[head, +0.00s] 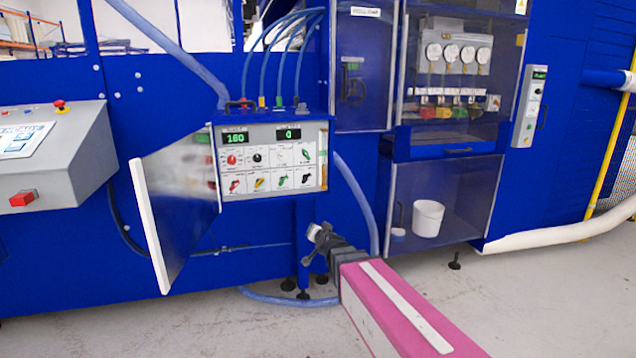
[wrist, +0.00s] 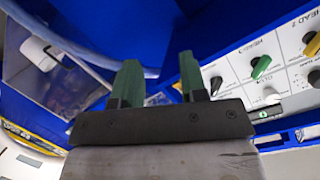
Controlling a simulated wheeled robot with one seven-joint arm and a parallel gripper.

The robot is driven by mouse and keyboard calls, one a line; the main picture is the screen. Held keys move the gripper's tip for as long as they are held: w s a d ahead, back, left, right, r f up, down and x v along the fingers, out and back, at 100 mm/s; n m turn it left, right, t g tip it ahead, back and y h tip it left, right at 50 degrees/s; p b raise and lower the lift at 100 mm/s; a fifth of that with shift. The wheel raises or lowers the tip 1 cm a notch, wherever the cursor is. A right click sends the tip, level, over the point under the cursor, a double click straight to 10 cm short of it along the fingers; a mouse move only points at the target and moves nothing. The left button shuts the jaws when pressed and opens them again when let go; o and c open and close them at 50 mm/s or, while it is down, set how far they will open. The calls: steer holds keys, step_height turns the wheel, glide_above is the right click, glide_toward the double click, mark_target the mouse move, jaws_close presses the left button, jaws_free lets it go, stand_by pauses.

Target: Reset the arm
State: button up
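My gripper (head: 318,236) shows in the head view at the end of my arm, low in front of the blue machine and below the control box. In the wrist view, the two green fingers of my gripper (wrist: 158,66) stand apart with nothing between them. My arm (head: 395,310), pink with a white strip, reaches in from the lower right. The control box (head: 270,160) has two displays, the left reading 160, and rows of knobs. Its panel also shows at the right of the wrist view (wrist: 262,75), apart from the fingers.
The control box door (head: 172,205) hangs open on the left. A grey console (head: 50,160) with a red button stands at far left. A white bucket (head: 427,218) sits in the lower cabinet at right. Blue hoses (head: 355,200) run near my gripper. The floor in front is clear.

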steer(key=s+d+f+n+g+h, duration=0.3)
steer(key=s+d+f+g+h, duration=0.1)
steer(key=s+d+f+g, duration=1)
steer(key=s+d+f, duration=0.3)
steer(key=s+d, duration=0.2)
steer(key=s, duration=0.2)
steer(key=shift+s+d+f, duration=0.2)
steer(key=shift+d+f, duration=0.05)
steer(key=shift+d, duration=0.1)
